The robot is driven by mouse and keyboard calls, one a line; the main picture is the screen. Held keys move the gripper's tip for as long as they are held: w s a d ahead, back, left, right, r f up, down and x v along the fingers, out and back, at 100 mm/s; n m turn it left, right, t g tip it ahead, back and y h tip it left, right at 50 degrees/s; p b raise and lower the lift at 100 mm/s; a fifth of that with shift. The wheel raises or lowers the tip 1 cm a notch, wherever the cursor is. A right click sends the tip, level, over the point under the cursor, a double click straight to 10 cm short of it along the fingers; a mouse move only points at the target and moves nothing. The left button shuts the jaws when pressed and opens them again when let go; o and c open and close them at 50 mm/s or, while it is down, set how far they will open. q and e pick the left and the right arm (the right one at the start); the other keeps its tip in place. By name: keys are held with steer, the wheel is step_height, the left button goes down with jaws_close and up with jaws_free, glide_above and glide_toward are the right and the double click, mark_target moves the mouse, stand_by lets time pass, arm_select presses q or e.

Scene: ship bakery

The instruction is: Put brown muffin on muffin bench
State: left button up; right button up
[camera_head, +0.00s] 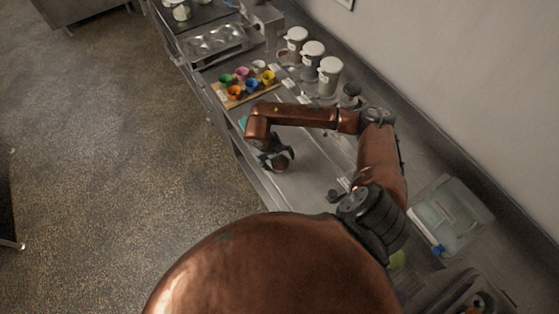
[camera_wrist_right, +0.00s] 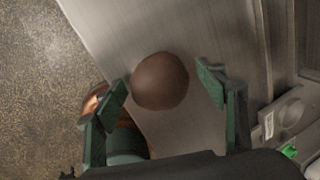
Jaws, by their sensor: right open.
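The brown muffin (camera_wrist_right: 160,81) shows from above as a round brown top on the metal counter in the right wrist view. In the head view the brown muffin (camera_head: 281,165) sits at the counter's near-left edge, partly hidden by my right gripper (camera_head: 275,155). In the right wrist view my right gripper (camera_wrist_right: 168,92) is open, with one finger on each side of the muffin. A gap shows between the muffin and the right finger; the left fingertip is close to the muffin, and I cannot tell if it touches. My left gripper is not in view. I cannot tell which surface is the muffin bench.
On the metal counter (camera_head: 310,175) stands a board (camera_head: 232,101) with several coloured cups. A muffin tin (camera_head: 217,42) lies behind it. Several lidded white canisters (camera_head: 329,76) line the wall side. A clear bin (camera_head: 450,216) is at right. The floor (camera_head: 110,170) at left is open.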

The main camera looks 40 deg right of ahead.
steer(key=shift+r, duration=0.15)
steer(key=shift+w+r, duration=0.1)
steer(key=shift+r, duration=0.15)
steer(key=b+v, duration=0.2)
steer(key=v, duration=0.9)
steer(key=shift+r, duration=0.25)
